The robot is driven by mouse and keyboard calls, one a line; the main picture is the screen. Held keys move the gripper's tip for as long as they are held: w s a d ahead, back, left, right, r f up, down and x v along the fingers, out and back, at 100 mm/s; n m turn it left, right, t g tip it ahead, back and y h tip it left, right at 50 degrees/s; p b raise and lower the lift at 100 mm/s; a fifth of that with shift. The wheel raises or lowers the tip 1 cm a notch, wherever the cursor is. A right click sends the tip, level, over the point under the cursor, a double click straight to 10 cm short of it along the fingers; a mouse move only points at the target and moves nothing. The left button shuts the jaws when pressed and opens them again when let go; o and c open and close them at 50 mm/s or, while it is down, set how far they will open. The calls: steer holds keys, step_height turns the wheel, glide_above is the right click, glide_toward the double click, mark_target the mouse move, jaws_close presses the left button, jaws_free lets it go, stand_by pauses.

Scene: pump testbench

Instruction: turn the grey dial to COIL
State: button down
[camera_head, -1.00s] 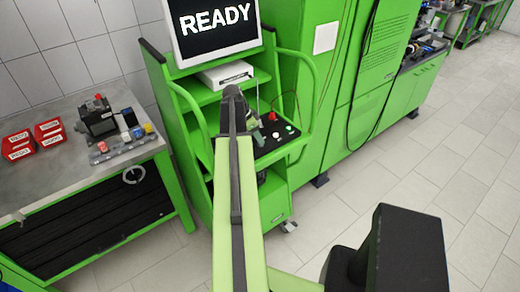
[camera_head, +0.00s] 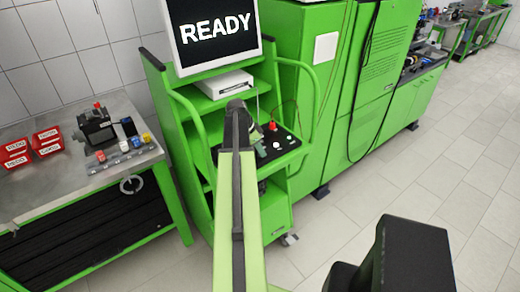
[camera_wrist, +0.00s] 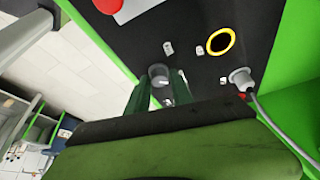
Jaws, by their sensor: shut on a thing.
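The grey dial (camera_wrist: 158,71) is a small round knob on the black control panel (camera_wrist: 190,20) in the wrist view. My gripper (camera_wrist: 160,84) has its two dark green fingers on either side of the dial and is shut on it. The dial's pointer and any COIL label cannot be made out.
A red button (camera_wrist: 128,8), a yellow ring (camera_wrist: 220,41) and a grey plug (camera_wrist: 240,78) with a cable sit near the dial. A monitor (camera_head: 180,60) reading READY stands above. Green side rails (camera_head: 300,100) flank the panel. A workbench (camera_head: 60,185) stands at left.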

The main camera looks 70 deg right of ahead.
steer(key=shift+s+a+n, duration=0.1)
steer(key=shift+a+n, duration=0.05)
steer(key=shift+n, duration=0.15)
steer(key=shift+a+n+t+h, duration=0.15)
steer(key=shift+n+t+h, duration=0.2)
steer(key=shift+n, duration=0.55)
steer(key=n, duration=0.1)
steer(key=n+t, duration=0.1)
steer(key=n, duration=0.1)
steer(key=n+t, duration=0.1)
steer(key=n, duration=0.1)
steer(key=shift+s+f+h, duration=0.1)
steer(key=shift+s+h, duration=0.15)
steer(key=shift+h, duration=0.1)
steer(key=n+t, duration=0.1)
steer(key=n, duration=0.3)
steer(key=shift+s+n+t, duration=0.1)
steer(key=shift+n+t, duration=0.25)
steer(key=shift+n, duration=0.05)
steer(key=shift+n+t+y, duration=0.4)
steer(key=shift+n+t, duration=0.2)
steer(key=shift+n, duration=1.2)
steer(key=c, duration=1.1)
jaws_free()
steer(key=shift+s+d, duration=0.1)
steer(key=shift+d, duration=0.1)
steer(key=shift+c, duration=0.2)
